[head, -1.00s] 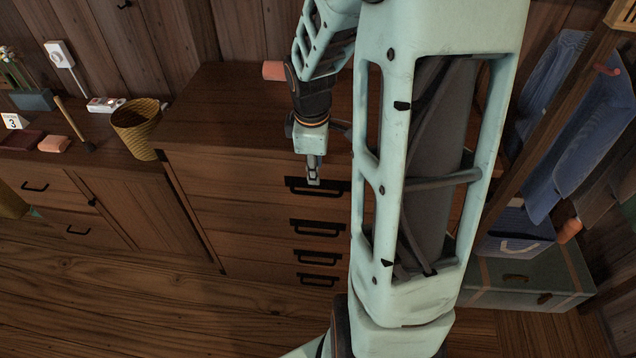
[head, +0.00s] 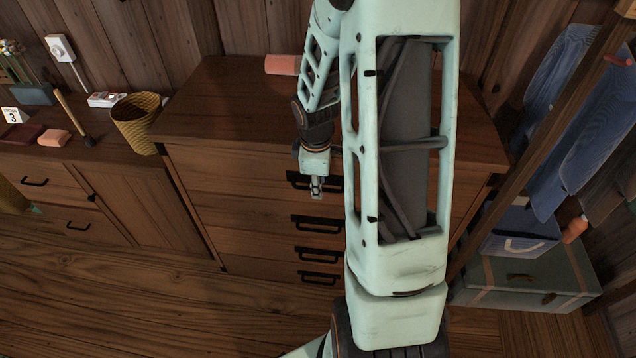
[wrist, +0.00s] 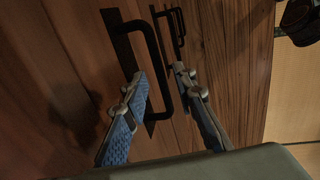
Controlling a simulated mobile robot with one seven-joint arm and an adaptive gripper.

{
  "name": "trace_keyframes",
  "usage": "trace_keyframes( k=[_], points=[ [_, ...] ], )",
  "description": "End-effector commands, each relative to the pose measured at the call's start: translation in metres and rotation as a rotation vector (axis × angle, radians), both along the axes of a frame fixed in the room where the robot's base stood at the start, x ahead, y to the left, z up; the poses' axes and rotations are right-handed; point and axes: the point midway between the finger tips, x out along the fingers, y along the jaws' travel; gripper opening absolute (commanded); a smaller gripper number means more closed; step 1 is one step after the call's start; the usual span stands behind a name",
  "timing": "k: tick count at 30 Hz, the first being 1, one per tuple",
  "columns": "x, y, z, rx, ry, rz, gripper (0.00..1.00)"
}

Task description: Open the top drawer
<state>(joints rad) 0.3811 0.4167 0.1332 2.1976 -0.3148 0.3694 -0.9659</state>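The dark wooden dresser (head: 245,160) stands ahead, with its drawers stacked and looking shut. The black handle of the top drawer (head: 300,178) shows in the head view, partly behind my gripper (head: 317,190). In the wrist view the handle bar (wrist: 158,60) runs between the two fingertips of my gripper (wrist: 160,72). The fingers are apart, one on each side of the bar, with a gap visible; I cannot tell whether either touches it. My forearm hides the right part of the drawer fronts.
Lower drawer handles (head: 318,224) sit below the top one. A woven basket (head: 136,122) stands on the low cabinet (head: 110,190) at left. A pink block (head: 281,65) lies on the dresser top. A trunk (head: 530,275) and hanging blue cloth (head: 560,130) are at right. The floor in front is clear.

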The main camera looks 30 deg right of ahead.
Motion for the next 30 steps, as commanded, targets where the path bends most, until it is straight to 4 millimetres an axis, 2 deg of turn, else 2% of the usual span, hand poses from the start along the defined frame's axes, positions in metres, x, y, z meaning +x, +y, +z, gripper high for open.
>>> trace_keyframes(
  k=[1, 6, 30],
  points=[
    [0.0, 0.0, 0.0001, 0.0, 0.0, 0.0, 0.18],
    [-0.0001, 0.0002, 0.0002, 0.0, 0.0, 0.0, 0.0],
    [-0.0051, 0.0036, 0.0, 0.001, 0.003, 0.001, 0.0]
  ],
)
